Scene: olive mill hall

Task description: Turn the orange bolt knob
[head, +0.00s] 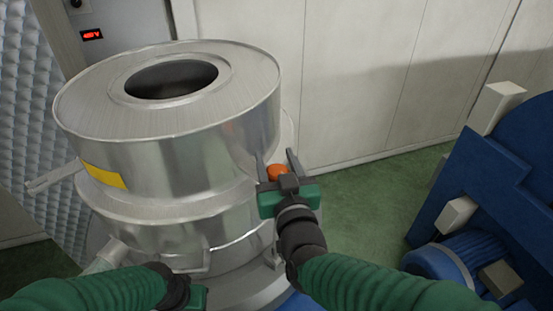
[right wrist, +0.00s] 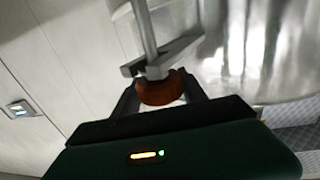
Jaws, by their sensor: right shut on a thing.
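The orange bolt knob (head: 278,172) is on the right side of a round metal drum machine (head: 180,145). My right gripper (head: 276,160) has one finger on each side of the knob and is shut on it. In the right wrist view the knob (right wrist: 160,90) is darker orange, between my two black fingers (right wrist: 160,98), below a metal rod and bracket (right wrist: 155,60). My left gripper (head: 196,298) shows only as a green part at the bottom edge of the head view; its fingers are out of sight.
The drum has an open round hole (head: 171,79) on top, a yellow label (head: 104,176) and a handle (head: 54,177) at left. Blue machinery (head: 495,190) stands at the right. Between is bare green floor (head: 375,205), with pale wall panels (head: 350,80) behind.

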